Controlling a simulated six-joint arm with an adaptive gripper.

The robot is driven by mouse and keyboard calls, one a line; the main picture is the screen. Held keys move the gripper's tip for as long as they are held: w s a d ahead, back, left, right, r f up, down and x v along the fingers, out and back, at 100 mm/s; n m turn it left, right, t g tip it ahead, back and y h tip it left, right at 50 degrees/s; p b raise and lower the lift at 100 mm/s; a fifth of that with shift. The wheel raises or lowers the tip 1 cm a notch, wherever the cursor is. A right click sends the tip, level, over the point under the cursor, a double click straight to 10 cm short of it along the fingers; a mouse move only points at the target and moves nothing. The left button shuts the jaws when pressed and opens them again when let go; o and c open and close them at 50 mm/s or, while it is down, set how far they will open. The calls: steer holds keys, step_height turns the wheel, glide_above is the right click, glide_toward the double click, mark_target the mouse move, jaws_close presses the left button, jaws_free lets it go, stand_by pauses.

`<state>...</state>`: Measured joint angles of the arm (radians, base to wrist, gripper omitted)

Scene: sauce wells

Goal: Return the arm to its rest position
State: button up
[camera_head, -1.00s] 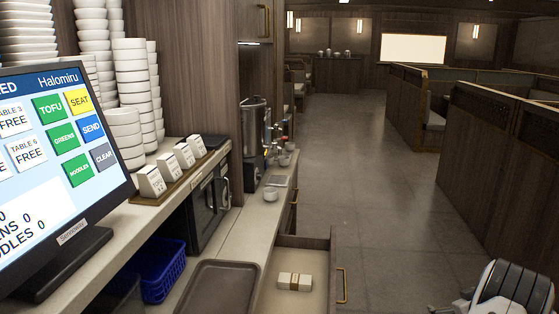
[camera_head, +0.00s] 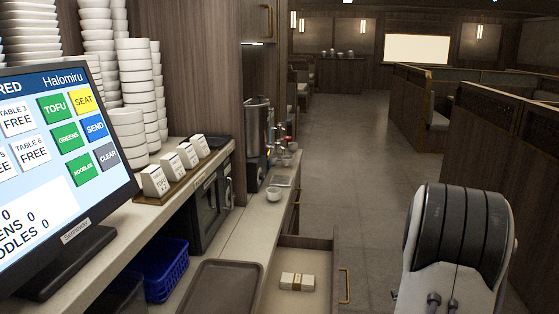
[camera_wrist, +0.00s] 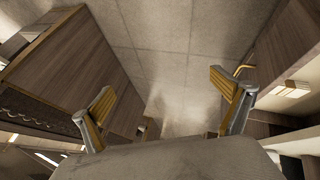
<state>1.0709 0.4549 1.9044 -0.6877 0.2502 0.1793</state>
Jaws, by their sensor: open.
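My gripper (camera_wrist: 163,108) shows in the wrist view with its two yellow-padded fingers spread wide apart. Nothing is between them; beyond them are the tiled floor and wooden panels. In the head view, a dark and white rounded part of my arm stands at the lower right, over the aisle floor. My fingers are out of sight in the head view.
An open drawer (camera_head: 264,298) with a banded white bundle (camera_head: 297,281) juts out left of my arm. A brown tray (camera_head: 222,288), blue basket (camera_head: 167,270) and order screen (camera_head: 55,165) are further left. Wooden booth partitions (camera_head: 487,126) stand at right. The aisle floor (camera_head: 356,165) is clear.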

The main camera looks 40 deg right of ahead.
steer(key=s+a+r+n+t+y, duration=0.1)
steer(key=a+r, duration=0.4)
steer(key=a, duration=1.3)
steer(key=s+a+r+n+t+y, duration=0.1)
steer(key=a+r+n+y, duration=0.2)
steer(key=a, duration=1.6)
steer(key=s+a+r+n+t+y, duration=0.1)
steer(key=a+r, duration=0.6)
steer(key=a, duration=1.2)
steer(key=shift+s+n+t+y, duration=0.3)
steer(key=shift+n+t+y, duration=0.2)
steer(key=shift+n+y, duration=0.5)
